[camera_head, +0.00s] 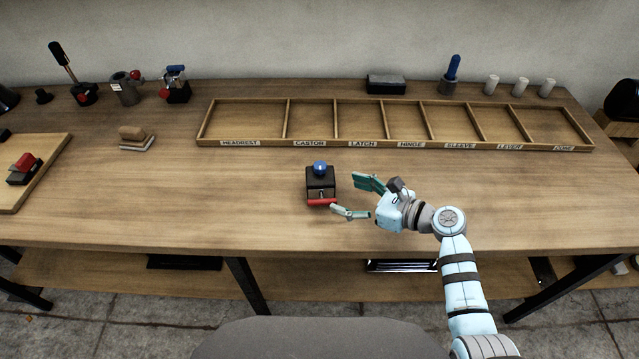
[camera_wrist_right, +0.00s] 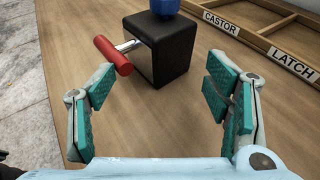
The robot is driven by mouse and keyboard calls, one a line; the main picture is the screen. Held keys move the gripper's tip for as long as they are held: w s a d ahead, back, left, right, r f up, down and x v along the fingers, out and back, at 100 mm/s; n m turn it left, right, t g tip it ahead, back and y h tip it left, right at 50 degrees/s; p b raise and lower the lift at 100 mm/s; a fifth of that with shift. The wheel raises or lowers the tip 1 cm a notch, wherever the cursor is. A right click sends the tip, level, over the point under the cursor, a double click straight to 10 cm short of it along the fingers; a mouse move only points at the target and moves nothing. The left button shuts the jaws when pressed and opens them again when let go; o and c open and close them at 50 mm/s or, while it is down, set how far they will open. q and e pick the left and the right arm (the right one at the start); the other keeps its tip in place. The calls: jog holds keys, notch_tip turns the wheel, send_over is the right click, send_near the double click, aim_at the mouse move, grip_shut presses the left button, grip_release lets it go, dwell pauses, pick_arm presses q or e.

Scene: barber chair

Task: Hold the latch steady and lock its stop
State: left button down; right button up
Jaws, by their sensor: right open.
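The latch is a black block (camera_head: 320,181) with a blue round knob (camera_head: 320,168) on top and a red bar (camera_head: 321,202) at its front. It stands upright on the bench near the middle. In the right wrist view the black block (camera_wrist_right: 160,48) is ahead between the fingers, and the red bar (camera_wrist_right: 112,55) sits on a metal pin at its left side. The knob is cut off at the top there. My right gripper (camera_head: 352,197) is open and empty, just right of the latch and apart from it; its teal finger pads (camera_wrist_right: 160,100) are spread. My left gripper is not in view.
A divided wooden tray (camera_head: 400,145) with labelled compartments, all empty, lies behind the latch. A board (camera_head: 45,150) with a black and red part is at the left. Several tools stand along the back. The bench around the latch is clear.

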aim_at(324, 188)
jog(key=a+b, duration=0.1)
jog(key=w+a+f+b, duration=0.1)
jog(key=shift+w+a+f+b, duration=0.15)
jog(key=shift+a+f+b, duration=0.15)
jog(key=shift+a+b, duration=0.1)
jog(key=x, duration=0.4)
jog(key=shift+w+d+r+b, duration=0.15)
jog(key=shift+w+b, duration=0.05)
jog(key=shift+b, duration=0.1)
jog(key=shift+w, duration=0.1)
jog(key=shift+a, duration=0.25)
jog(key=shift+r, duration=0.1)
grip_shut()
jog(key=shift+c, duration=0.5)
grip_release()
